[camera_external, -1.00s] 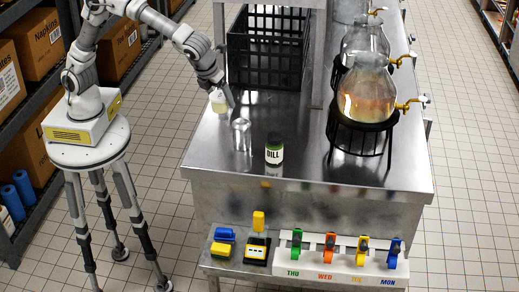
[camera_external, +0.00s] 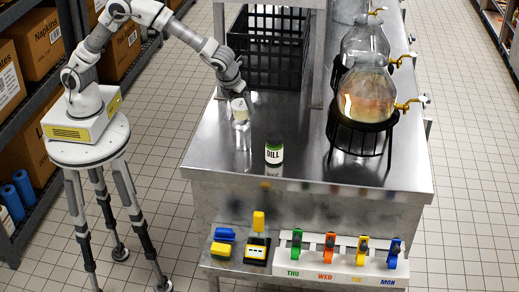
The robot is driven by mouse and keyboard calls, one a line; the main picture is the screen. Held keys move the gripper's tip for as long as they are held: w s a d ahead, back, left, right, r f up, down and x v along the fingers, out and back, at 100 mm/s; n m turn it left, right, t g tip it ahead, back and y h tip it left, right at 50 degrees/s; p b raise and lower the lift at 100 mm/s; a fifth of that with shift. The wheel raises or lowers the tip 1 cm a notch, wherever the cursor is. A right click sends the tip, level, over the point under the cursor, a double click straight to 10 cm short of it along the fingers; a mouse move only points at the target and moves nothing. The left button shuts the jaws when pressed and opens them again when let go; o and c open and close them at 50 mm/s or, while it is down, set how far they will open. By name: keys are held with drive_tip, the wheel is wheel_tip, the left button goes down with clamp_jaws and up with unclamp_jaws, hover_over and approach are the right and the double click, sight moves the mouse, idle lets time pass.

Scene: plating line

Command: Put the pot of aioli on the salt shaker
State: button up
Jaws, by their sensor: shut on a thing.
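My gripper (camera_external: 237,98) is shut on the pot of aioli (camera_external: 240,112), a small pale, cream-coloured pot. The pot looks slightly tilted. It is over the salt shaker (camera_external: 242,138), a clear, hard-to-see shaker standing on the steel counter. The pot hides the shaker's top in this view. I cannot tell whether the pot touches the shaker or hangs just above it.
A dill jar (camera_external: 274,151) stands on the counter (camera_external: 210,155) to the right of the shaker. A black crate (camera_external: 268,52) is behind. Glass dispensers on black stands (camera_external: 362,128) line the right side. The counter's front left is clear.

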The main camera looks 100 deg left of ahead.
drive_tip(key=shift+f, duration=0.9)
drive_tip(key=shift+f, duration=0.1)
drive_tip(key=o, duration=1.2)
